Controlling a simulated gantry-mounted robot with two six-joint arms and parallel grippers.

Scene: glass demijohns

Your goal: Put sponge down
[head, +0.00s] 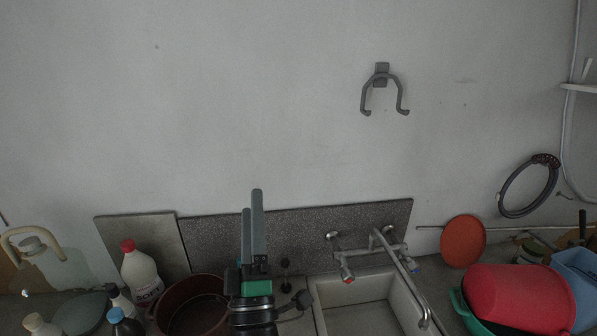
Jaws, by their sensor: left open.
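My left gripper (251,202) is in the lower middle of the head view, its two long grey fingers pointing up in front of the grey splashback. It is open, and nothing shows between the fingers. No sponge can be made out in this view. The stone sink (364,297) is just to the right of my gripper, with a wall tap (385,248) over it. My right gripper is not in view.
A brown-red pot (168,322) and a white bottle with a red cap (142,272) stand left of my gripper. Several smaller bottles and a glass demijohn (68,272) are farther left. A red tub (520,298) and a blue container (580,280) crowd the right.

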